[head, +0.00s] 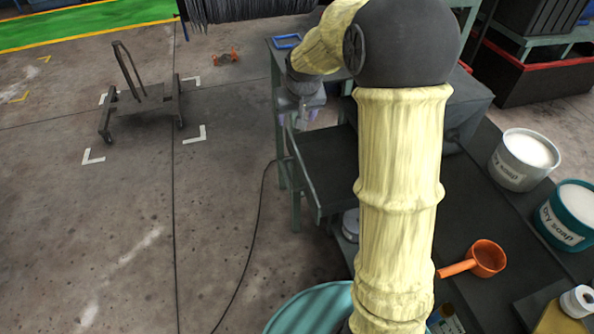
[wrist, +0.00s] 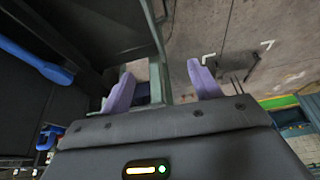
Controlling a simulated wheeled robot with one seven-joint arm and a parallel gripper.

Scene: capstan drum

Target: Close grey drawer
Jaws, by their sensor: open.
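The grey drawer (head: 325,165) is pulled out from the bench in the head view, a dark open tray with a grey-green rim. My gripper (head: 302,114) is low beside the drawer's far left corner, partly hidden by my own wrist. In the wrist view my gripper (wrist: 160,85) has its two purple fingers spread apart, with nothing held. A grey-green bar (wrist: 157,80) runs between the fingers, likely part of the drawer's rim or frame. I cannot tell whether a finger touches it. My arm hides the drawer's right side in the head view.
The bench top (head: 490,215) holds an orange dipper (head: 487,258) and tubs of soap (head: 525,160). A blue tray (head: 286,41) sits at the far bench end. A cart (head: 143,100) stands at the left. The floor left of the drawer is mostly clear, with a cable (head: 247,235) across it.

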